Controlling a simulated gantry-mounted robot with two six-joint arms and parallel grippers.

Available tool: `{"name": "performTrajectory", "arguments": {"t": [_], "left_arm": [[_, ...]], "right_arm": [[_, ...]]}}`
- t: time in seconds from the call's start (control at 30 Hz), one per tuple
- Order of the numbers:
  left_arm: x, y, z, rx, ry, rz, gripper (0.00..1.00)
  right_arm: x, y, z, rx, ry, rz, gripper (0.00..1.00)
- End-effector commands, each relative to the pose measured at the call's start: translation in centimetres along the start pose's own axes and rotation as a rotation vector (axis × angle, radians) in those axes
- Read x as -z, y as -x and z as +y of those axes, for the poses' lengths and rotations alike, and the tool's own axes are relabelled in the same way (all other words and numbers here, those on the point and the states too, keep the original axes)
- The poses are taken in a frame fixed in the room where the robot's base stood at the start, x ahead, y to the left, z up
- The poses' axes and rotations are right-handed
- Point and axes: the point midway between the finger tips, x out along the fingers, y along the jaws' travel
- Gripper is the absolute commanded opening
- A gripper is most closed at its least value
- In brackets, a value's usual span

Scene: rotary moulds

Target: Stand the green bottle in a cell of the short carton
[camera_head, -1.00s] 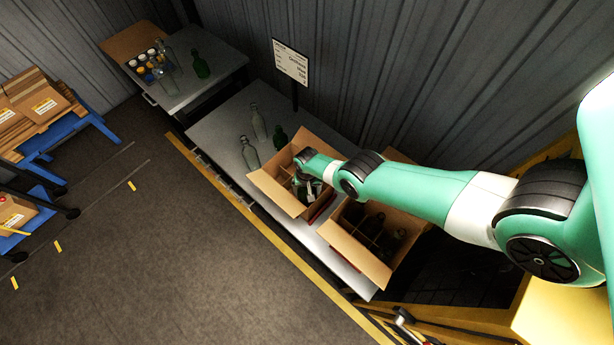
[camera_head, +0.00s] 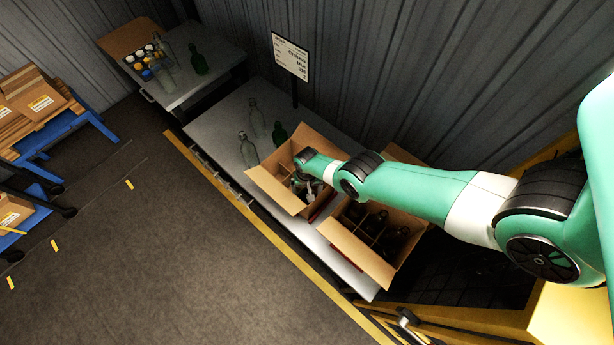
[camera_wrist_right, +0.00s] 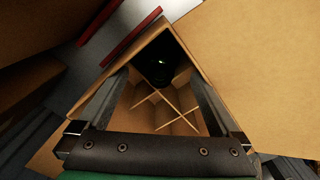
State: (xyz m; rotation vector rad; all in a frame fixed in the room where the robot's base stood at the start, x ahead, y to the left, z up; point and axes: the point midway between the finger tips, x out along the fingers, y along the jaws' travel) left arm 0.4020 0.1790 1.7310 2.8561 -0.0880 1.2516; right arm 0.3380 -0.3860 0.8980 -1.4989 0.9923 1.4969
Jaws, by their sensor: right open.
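My right gripper (camera_head: 306,188) is over the nearer-left open carton (camera_head: 271,190), with its hand partly inside the opening. In the right wrist view its two fingers are spread apart with nothing between them (camera_wrist_right: 158,90). Below them the carton's crossed dividers (camera_wrist_right: 178,103) form cells. Most of that bottle is in shadow. Another green bottle (camera_head: 280,134) stands on the grey table behind the carton. My left gripper is not in view.
A second carton (camera_head: 350,243) with dark bottles in cells stands to the right. Clear bottles (camera_head: 249,150) stand on the table (camera_head: 220,133) at left. A sign (camera_head: 290,57) rises behind. A far table holds a green bottle (camera_head: 198,62) and a box (camera_head: 133,38).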

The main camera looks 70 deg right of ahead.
Motion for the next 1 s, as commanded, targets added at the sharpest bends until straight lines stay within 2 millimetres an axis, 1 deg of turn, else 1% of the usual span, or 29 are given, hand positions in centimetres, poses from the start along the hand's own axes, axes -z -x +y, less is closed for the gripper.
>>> {"name": "performTrajectory", "arguments": {"t": [0.17, 1.0], "left_arm": [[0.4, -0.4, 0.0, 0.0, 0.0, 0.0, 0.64], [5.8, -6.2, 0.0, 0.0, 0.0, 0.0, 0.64]], "right_arm": [[0.0, 0.5, 0.0, 0.0, 0.0, -0.001, 1.0], [0.0, 8.5, 0.0, 0.0, 0.0, 0.0, 1.0]]}}
